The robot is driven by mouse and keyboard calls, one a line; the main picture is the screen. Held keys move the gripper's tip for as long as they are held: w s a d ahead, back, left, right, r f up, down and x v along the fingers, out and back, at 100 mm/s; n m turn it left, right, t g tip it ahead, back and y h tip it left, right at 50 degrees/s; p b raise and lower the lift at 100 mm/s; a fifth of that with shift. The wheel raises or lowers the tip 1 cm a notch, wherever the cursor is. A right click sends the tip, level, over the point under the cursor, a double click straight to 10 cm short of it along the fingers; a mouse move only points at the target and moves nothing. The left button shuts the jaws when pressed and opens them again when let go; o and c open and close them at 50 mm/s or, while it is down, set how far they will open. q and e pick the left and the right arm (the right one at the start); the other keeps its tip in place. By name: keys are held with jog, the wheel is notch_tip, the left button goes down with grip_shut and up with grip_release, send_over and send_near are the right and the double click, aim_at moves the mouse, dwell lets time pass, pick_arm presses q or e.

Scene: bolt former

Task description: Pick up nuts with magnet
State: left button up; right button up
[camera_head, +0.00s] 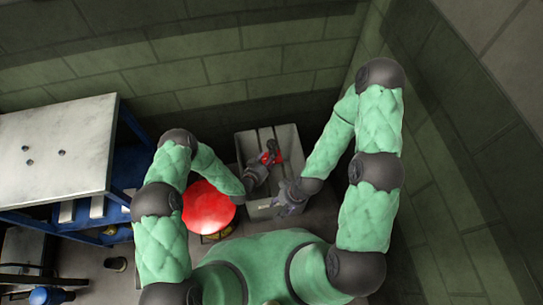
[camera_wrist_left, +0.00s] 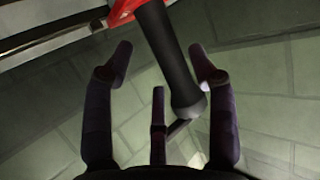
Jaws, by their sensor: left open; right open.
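A red tool with a black handle, probably the magnet (camera_head: 272,157), is at the grey crate in the head view. In the left wrist view its black handle (camera_wrist_left: 168,55) runs between the spread fingers of my left gripper (camera_wrist_left: 163,62), with the red part at the top edge. My left gripper (camera_head: 261,170) is open at the tool; I cannot tell whether a finger touches it. My right gripper (camera_head: 287,205) is open and empty near the crate's front right. Several small dark pieces, probably the nuts (camera_head: 62,152), lie on the pale tabletop at left.
The grey crate (camera_head: 242,146) stands against the back wall. A round red stool (camera_head: 208,208) is just left of it. The pale table (camera_head: 70,115) has a blue frame and shelf below. A green block wall (camera_head: 440,170) closes off the right.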

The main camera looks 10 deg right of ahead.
pick_arm(q)
jog(key=b+x, duration=0.1)
jog(key=x, duration=0.2)
jog(key=shift+w+d+f+b, duration=0.1)
jog(key=shift+w+d+b, duration=0.15)
jog(key=shift+d+b, duration=0.05)
jog(key=shift+w+d+f, duration=0.1)
jog(key=shift+w+d, duration=0.2)
jog(key=shift+w, duration=0.15)
grip_shut()
